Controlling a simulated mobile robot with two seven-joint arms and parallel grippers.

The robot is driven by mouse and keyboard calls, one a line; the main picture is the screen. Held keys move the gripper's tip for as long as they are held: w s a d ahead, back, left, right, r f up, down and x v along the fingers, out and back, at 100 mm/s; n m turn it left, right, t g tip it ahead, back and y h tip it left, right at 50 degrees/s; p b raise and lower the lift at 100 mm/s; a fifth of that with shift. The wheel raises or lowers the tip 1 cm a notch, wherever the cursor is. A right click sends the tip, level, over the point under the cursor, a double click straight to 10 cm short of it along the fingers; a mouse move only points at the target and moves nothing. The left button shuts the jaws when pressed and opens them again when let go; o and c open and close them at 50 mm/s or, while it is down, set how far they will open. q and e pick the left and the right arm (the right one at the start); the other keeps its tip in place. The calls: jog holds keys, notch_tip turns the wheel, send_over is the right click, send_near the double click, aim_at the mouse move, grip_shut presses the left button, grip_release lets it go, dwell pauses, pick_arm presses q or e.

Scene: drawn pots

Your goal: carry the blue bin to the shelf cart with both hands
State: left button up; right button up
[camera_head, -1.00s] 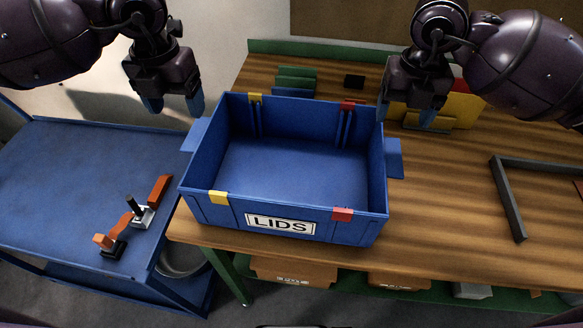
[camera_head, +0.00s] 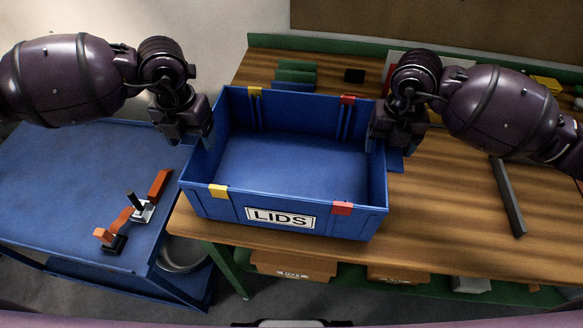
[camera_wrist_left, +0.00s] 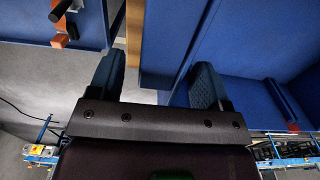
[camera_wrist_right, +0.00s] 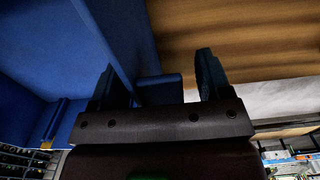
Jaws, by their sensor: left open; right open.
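The blue bin (camera_head: 285,212), labelled LIDS, stands empty and upright on the wooden workbench, close to its left end. The blue shelf cart (camera_head: 75,185) is to its left. My left gripper (camera_head: 197,138) is open at the bin's left side; in the left wrist view a blue part of the bin (camera_wrist_left: 165,45) shows between its spread fingers. My right gripper (camera_head: 387,143) is open at the right side; in the right wrist view the bin's side tab (camera_wrist_right: 160,90) shows between its fingers. The left tab is mostly hidden in the head view. I cannot tell whether the fingers touch.
Clamp-like tools with orange parts (camera_head: 113,240) lie on the cart's right edge. A grey bar (camera_head: 508,198) lies on the workbench (camera_head: 450,215) at right. Green blocks (camera_head: 297,70) stand behind the bin. Cardboard boxes (camera_head: 290,266) sit on the shelf below. Much of the cart's top is clear.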

pick_arm(q)
jog(key=shift+f, duration=0.35)
pick_arm(e)
jog(key=shift+f, duration=0.35)
pick_arm(q)
grip_shut()
pick_arm(e)
grip_shut()
